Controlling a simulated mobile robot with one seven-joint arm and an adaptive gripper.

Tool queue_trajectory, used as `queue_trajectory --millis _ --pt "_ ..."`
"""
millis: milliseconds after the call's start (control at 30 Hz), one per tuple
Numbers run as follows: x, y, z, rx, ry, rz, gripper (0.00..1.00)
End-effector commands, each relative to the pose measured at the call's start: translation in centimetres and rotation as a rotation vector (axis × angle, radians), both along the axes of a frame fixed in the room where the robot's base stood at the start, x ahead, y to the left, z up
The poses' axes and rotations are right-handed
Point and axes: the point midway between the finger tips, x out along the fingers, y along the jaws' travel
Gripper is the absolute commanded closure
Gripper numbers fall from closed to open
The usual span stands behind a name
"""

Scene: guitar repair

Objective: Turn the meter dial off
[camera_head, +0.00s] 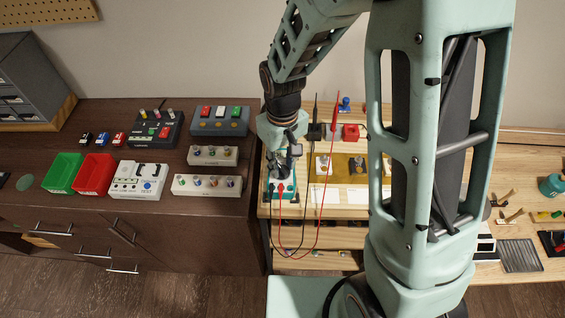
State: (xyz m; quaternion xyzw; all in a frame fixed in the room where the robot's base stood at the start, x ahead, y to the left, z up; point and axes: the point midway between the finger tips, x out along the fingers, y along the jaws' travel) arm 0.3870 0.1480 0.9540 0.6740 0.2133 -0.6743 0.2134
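The meter (291,194) appears to be the small teal box near the left end of the light wooden bench. A red lead and a black lead run from its front. My gripper (282,172) points down right over the meter, at or just above its upper part. The meter's dial is hidden behind my gripper, so its setting does not show. The fingers are small and dark here. I cannot tell whether they touch the dial or how far apart they are.
A dark cabinet (205,230) on the left bears a green bin (63,172), a red bin (94,174) and several control boxes. My arm blocks the bench's middle.

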Motion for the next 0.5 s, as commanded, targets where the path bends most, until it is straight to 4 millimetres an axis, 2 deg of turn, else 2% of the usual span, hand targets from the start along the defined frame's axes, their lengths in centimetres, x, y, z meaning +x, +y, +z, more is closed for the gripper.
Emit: queue_trajectory --millis 133,400,500 --pt "-0.06 -0.03 -0.79 -0.001 0.001 0.0 0.74" --pt "-0.02 -0.01 -0.9 0.0 0.0 -0.001 0.74" --pt "-0.02 -0.01 -0.89 0.0 0.0 -0.001 0.82"
